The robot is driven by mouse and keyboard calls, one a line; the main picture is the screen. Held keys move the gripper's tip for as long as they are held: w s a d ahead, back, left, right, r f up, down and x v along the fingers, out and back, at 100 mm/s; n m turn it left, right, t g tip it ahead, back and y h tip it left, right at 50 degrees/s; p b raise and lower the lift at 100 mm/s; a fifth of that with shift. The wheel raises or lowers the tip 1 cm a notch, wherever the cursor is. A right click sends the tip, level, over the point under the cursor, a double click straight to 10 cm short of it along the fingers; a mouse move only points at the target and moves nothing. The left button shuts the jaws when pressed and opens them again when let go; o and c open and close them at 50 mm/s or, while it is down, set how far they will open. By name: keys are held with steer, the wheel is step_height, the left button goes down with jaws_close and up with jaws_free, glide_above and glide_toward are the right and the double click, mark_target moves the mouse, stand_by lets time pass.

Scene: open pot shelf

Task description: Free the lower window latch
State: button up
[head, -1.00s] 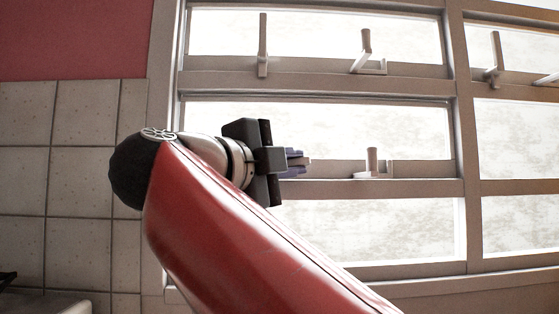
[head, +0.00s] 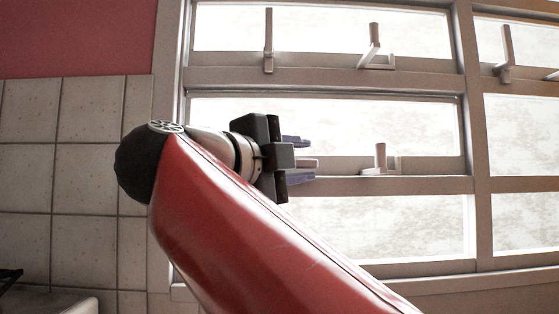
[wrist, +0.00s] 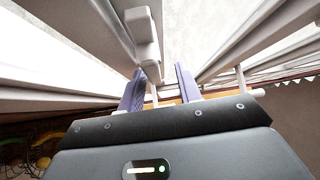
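My gripper (head: 302,160) is in front of the lower window's middle rail, with its two purple fingers spread apart. A pale, stubby handle (head: 309,163) shows between the fingers, with gaps on both sides; its base is hidden behind the gripper. In the wrist view my gripper (wrist: 160,82) is open, and a thin pale bar (wrist: 154,95) lies between the fingers, nearer the left one. A white latch block (wrist: 145,35) sits beyond the fingertips on the frame. Another lower latch (head: 380,160) stands upright on the rail, to the right of my gripper.
Two latches sit on the upper rail, one at left (head: 268,42) and one at right (head: 373,48). Another latch (head: 505,55) is on the neighbouring window. Window rails and posts (head: 475,130) surround the gripper. Tiled wall (head: 90,180) is at the left.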

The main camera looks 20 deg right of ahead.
steer(key=v, duration=0.7)
steer(key=shift+s+a, duration=0.2)
steer(key=shift+a, duration=0.15)
